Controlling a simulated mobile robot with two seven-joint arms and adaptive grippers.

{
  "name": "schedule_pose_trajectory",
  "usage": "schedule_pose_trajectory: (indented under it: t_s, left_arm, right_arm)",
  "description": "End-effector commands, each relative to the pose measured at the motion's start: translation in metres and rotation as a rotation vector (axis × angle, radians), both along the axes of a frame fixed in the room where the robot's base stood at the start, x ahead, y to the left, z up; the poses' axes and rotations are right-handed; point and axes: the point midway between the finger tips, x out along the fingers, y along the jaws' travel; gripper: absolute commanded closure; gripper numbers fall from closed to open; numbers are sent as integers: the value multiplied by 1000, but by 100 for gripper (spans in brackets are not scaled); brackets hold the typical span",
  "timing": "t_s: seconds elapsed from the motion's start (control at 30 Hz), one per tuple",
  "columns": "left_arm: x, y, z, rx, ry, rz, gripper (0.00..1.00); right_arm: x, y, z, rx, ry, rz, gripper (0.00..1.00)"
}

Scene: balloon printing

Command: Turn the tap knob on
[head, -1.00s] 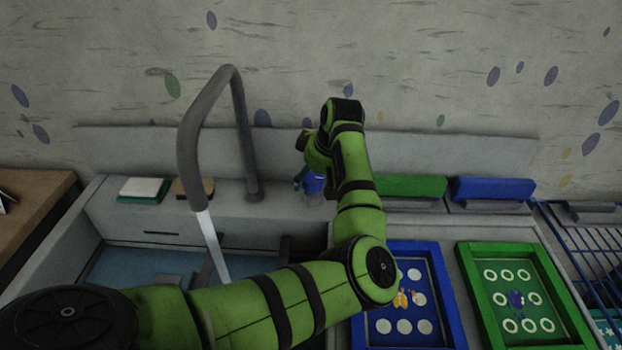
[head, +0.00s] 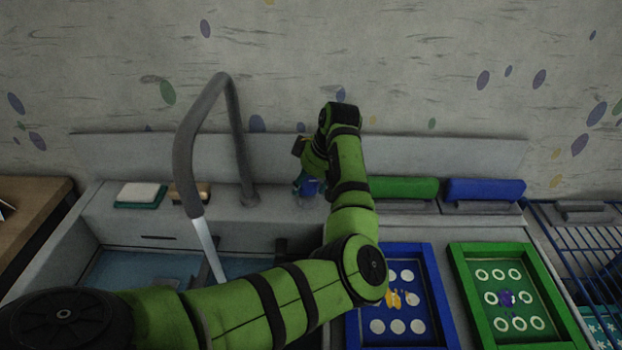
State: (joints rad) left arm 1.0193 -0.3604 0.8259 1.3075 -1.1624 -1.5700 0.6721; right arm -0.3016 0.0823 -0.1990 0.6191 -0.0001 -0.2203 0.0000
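The grey tap (head: 188,155) arches over the sink (head: 150,268) at the left. A pale, straight stream (head: 208,248) runs down from its spout into the sink. My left arm reaches in from the lower left and across to the ledge behind the sink, right of the tap's base. My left gripper (head: 305,170) is there, largely hidden by its own wrist; its fingers cannot be made out. A small blue object (head: 310,188) shows right beside it; contact cannot be told. I cannot make out the tap knob clearly. My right gripper is not in view.
A white sponge (head: 140,192) on a teal base and a brown brush (head: 190,191) lie on the ledge. Green (head: 400,188) and blue (head: 484,189) rolls lie at the right. A blue tray (head: 432,290) and green tray (head: 470,290) stand before them. A blue wire rack (head: 572,243) is far right.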

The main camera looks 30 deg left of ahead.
Motion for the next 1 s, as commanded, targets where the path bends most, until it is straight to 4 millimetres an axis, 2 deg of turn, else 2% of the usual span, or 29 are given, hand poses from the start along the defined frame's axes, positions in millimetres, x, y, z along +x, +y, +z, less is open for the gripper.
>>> schedule_pose_trajectory:
  t_s: [0.33,0.47,0.8,1.0]
  left_arm:
    - [0,-1,0,-1,-1,-3,25]
    - [0,-4,9,-2,-4,-4,25]
    - [-6,-28,72,-1,-4,-2,25]
    - [-9,-39,100,-1,-1,1,25]
  right_arm:
    - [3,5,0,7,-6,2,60]
    - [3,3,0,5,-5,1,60]
    - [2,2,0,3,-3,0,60]
    - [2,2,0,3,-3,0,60]
